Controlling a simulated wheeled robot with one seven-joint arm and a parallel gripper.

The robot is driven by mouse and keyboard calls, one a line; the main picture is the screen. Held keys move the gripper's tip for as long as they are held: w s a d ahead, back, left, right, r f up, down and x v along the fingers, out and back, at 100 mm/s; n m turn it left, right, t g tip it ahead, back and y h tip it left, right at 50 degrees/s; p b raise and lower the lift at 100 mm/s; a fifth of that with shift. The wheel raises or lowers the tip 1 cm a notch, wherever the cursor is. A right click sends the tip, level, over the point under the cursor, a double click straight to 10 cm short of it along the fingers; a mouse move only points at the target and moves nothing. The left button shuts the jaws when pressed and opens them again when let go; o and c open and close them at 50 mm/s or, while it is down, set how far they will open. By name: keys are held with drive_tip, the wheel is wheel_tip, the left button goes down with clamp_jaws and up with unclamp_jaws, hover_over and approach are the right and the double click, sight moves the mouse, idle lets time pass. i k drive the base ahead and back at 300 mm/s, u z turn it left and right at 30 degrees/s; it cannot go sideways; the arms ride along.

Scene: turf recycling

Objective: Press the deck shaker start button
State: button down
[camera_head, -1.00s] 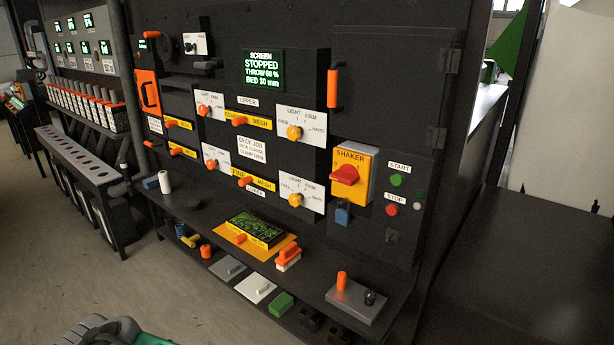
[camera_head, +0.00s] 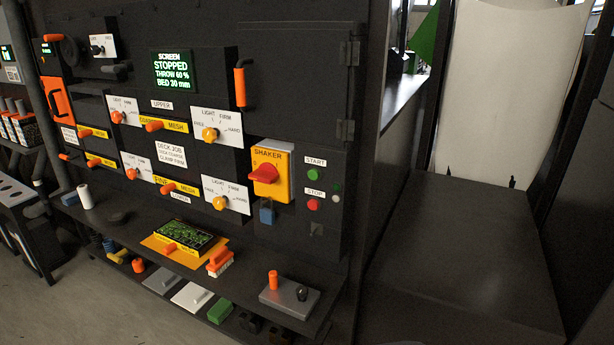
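The green start button (camera_head: 313,174) sits at the right of the dark machine panel, just below a white START label (camera_head: 315,161). The red stop button (camera_head: 313,205) is below it, under a STOP label. To the left is the yellow SHAKER switch plate (camera_head: 271,170) with a red rotary handle (camera_head: 264,174); a blue padlock-like piece (camera_head: 267,212) hangs beneath it. The green display (camera_head: 174,72) reads SCREEN STOPPED, THROW 60 %, BED 30 mm. My gripper is not in view.
A dark shelf (camera_head: 130,236) juts out below the panel, carrying a mesh sample on an orange tray, a brush and a grey block with an orange peg (camera_head: 290,298). A wide dark flat surface (camera_head: 470,255) lies to the right. Grey floor (camera_head: 70,310) is free at lower left.

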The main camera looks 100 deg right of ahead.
sight(313, 174)
drive_tip(key=z, duration=0.05)
drive_tip(key=k, duration=1.15)
drive_tip(key=z, duration=0.65)
